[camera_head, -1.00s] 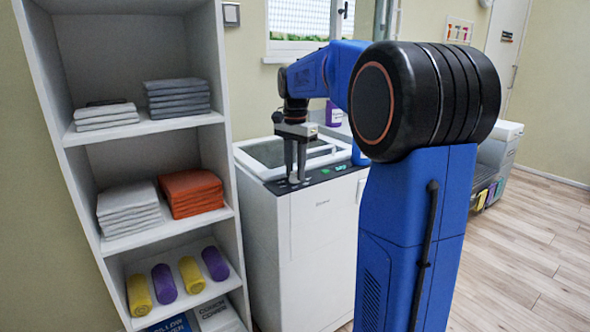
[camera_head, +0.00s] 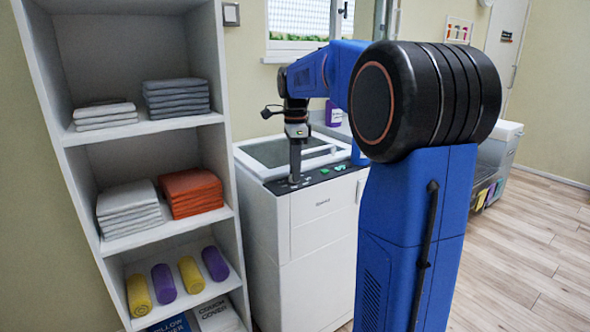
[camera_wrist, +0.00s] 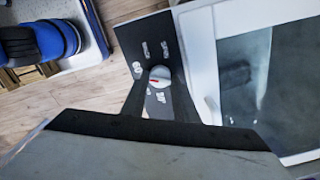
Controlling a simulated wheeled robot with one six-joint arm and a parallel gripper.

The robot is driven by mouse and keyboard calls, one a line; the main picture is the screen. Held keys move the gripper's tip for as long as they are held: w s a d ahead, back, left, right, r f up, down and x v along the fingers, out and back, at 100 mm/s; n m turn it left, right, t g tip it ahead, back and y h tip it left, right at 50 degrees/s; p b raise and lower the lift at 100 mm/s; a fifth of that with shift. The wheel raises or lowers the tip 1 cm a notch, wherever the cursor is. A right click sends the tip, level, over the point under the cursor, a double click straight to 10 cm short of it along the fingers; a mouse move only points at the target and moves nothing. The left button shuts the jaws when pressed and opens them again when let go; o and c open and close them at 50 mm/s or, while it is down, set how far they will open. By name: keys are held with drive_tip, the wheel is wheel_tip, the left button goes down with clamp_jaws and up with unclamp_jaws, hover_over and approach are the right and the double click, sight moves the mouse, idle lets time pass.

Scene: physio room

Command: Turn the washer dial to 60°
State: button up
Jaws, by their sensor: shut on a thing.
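The washer (camera_head: 318,222) is a white top-loading cabinet with a dark control strip (camera_head: 328,174) along its front top edge. My gripper (camera_head: 294,180) points straight down at the left part of this strip. In the wrist view the dial (camera_wrist: 160,73) is a small pale round knob with a red mark towards its left side. My gripper's dark fingers (camera_wrist: 160,82) stand on either side of the dial, shut on it. Pale labels (camera_wrist: 137,68) surround the dial on the dark panel (camera_wrist: 140,34); they are too blurred to read surely. In the head view the gripper hides the dial.
A white shelf unit (camera_head: 229,150) with folded towels and rolls stands close on the left of the washer. The washer's glazed lid (camera_head: 280,152) lies behind the strip. A purple bottle (camera_head: 333,113) stands behind. Open wooden floor (camera_head: 530,270) lies to the right.

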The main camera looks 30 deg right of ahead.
idle(0.5)
drive_tip(key=o, duration=1)
drive_tip(key=shift+o, duration=0.2)
wheel_tip(320, 180, up, 17)
drive_tip(key=shift+r, duration=0.2)
drive_tip(key=s+a+f+n+t, duration=0.1)
drive_tip(key=s+a+f+n, duration=0.4)
drive_tip(key=s+f, duration=0.5)
drive_tip(key=s+a+f+n+t, duration=0.2)
drive_tip(key=s+a+f+n, duration=0.3)
drive_tip(key=s+f+n, duration=0.5)
drive_tip(key=s+a+f+n+t, duration=0.1)
drive_tip(key=s+a+f+n, duration=0.5)
drive_tip(key=s+f, duration=0.4)
drive_tip(key=shift+s+f+n+t, duration=0.15)
drive_tip(key=shift+s+n+t, duration=0.2)
drive_tip(key=shift+n, duration=0.35)
